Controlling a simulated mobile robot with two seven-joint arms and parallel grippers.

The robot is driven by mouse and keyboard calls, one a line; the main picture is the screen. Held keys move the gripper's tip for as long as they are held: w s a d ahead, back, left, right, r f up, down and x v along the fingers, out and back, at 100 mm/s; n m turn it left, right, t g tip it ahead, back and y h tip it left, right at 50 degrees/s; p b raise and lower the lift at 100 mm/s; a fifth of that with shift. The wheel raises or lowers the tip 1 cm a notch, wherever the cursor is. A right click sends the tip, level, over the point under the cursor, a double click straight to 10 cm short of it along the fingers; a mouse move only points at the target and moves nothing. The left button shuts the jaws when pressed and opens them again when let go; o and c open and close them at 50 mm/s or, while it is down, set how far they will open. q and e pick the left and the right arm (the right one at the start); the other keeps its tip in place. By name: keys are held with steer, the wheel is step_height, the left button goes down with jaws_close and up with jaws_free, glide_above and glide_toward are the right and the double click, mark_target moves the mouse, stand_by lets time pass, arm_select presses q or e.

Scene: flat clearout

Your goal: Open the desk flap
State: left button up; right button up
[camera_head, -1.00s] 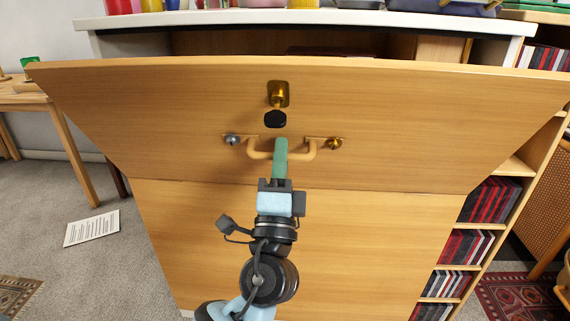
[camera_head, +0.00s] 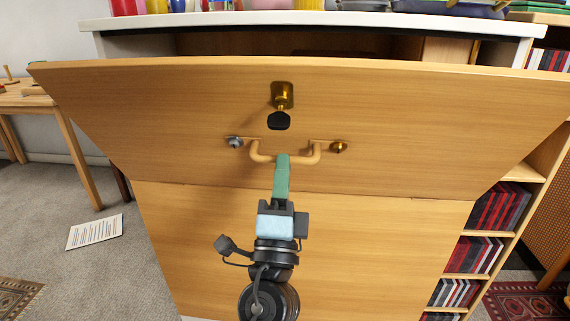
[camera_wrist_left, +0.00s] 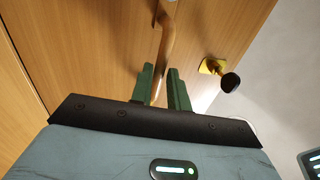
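The desk flap (camera_head: 400,115) is a wide wooden panel. Its top edge leans out from the cabinet, leaving a dark gap behind it, so it is partly open. The bow handle (camera_head: 258,155) sits low on the flap's outer face between two round fittings. My left gripper (camera_head: 283,157) is at the middle of the handle, coming from below. In the left wrist view its green fingers (camera_wrist_left: 162,70) stand apart, with the handle (camera_wrist_left: 166,40) showing in line with the gap between them. Firm contact is not visible. My right gripper is out of view.
A brass lock with a black key (camera_head: 279,121) sticks out above the handle. The white desk top (camera_head: 330,18) carries several colourful items. Shelves with books (camera_head: 500,206) stand at the right, a small wooden table (camera_head: 62,115) at the left. A paper (camera_head: 95,232) lies on the carpet.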

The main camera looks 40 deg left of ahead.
arm_select(q)
steer(key=b+v, duration=0.1)
steer(key=v, duration=0.4)
steer(key=shift+s, duration=0.1)
